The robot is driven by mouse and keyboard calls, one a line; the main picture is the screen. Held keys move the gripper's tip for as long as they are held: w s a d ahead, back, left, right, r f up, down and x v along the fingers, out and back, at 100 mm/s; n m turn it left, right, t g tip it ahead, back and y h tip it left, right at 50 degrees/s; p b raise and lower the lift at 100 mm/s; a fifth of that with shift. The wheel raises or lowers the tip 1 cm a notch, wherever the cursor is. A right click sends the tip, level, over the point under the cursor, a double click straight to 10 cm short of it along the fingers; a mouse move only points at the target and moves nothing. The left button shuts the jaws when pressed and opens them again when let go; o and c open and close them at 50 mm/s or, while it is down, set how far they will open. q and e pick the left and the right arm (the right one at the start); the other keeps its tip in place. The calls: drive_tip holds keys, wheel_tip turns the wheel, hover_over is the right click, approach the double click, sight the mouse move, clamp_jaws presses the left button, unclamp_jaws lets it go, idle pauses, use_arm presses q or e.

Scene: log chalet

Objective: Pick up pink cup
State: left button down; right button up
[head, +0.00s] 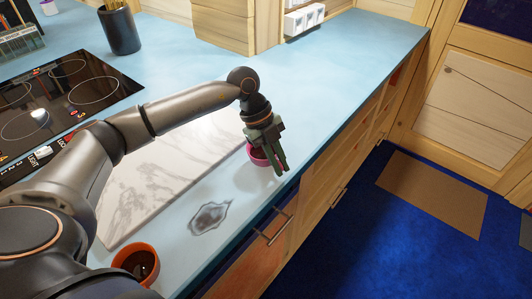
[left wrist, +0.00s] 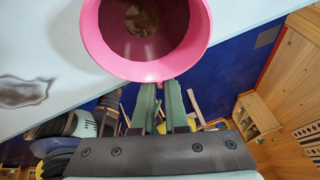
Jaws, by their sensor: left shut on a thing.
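The pink cup (head: 254,157) is near the front edge of the blue counter, partly hidden behind my left gripper (head: 279,168). In the left wrist view the cup (left wrist: 92,42) shows its round open mouth, with a dark inside. My left gripper's green fingers (left wrist: 160,100) come up to the near side of its rim and are shut on it, close together. Whether the cup touches the counter cannot be told. My right gripper is not in view.
A marble board (head: 160,185) lies left of the cup. An orange cup (head: 136,262) and a grey stain (head: 209,217) are nearer along the counter. A black cooktop (head: 65,100) and a dark utensil holder (head: 120,32) are farther left. The counter's far right is clear.

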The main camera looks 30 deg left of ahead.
use_arm(q)
drive_tip(key=shift+r, duration=0.15)
idle(0.5)
drive_tip(key=shift+r, duration=0.6)
drive_tip(key=s+a+r+g+p, duration=0.1)
drive_tip(key=s+a+r+p, duration=0.1)
drive_tip(key=a+r, duration=0.4)
drive_tip(key=s+a+r+g+p, duration=0.1)
drive_tip(key=s+a+r+p, duration=0.2)
drive_tip(key=a+r, duration=0.3)
drive_tip(key=shift+s+a+r, duration=0.15)
drive_tip(key=shift+s+r, duration=0.75)
drive_tip(key=shift+r, duration=1.9)
